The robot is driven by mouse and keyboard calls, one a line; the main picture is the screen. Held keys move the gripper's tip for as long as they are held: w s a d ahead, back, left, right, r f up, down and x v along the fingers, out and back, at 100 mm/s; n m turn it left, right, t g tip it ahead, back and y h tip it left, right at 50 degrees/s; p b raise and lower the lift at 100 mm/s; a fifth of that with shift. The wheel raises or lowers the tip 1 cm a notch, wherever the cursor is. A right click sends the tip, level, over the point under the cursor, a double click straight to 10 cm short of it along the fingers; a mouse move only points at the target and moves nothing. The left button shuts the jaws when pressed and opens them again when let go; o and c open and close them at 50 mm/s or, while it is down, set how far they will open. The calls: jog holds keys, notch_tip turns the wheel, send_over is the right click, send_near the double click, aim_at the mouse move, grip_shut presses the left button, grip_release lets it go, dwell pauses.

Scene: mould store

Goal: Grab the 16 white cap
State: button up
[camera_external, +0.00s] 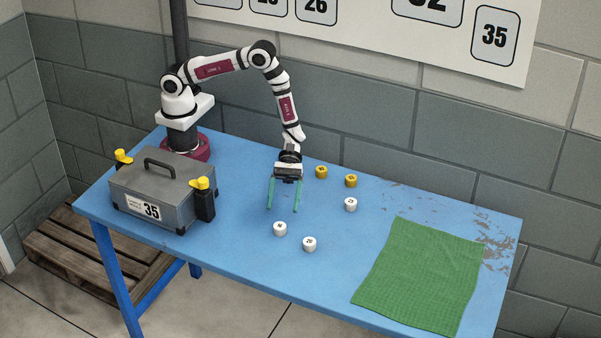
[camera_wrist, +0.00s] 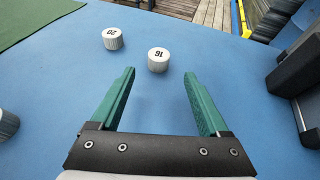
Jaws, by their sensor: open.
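The white cap marked 16 (camera_wrist: 158,61) stands upright just beyond my fingertips in the wrist view, in line with the gap between them. Its number shows upside down there. In the external view it appears to be the left white cap (camera_external: 280,230) on the blue table, in front of my gripper (camera_external: 283,210). My gripper is open and empty, with its two green fingers (camera_wrist: 159,78) apart and pointing toward the cap. I cannot tell how high the fingertips are above the table.
A second white cap (camera_wrist: 113,40) stands close by, toward the green cloth (camera_external: 420,275). A third white cap (camera_external: 351,204) and two yellow caps (camera_external: 321,172) (camera_external: 351,181) stand farther off. A grey case (camera_external: 160,195) stands left. Table between is clear.

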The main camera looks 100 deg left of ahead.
aim_at(297, 225)
jog(key=x, duration=0.6)
jog(key=shift+w+f, duration=0.15)
jog(key=shift+w, duration=0.05)
grip_shut()
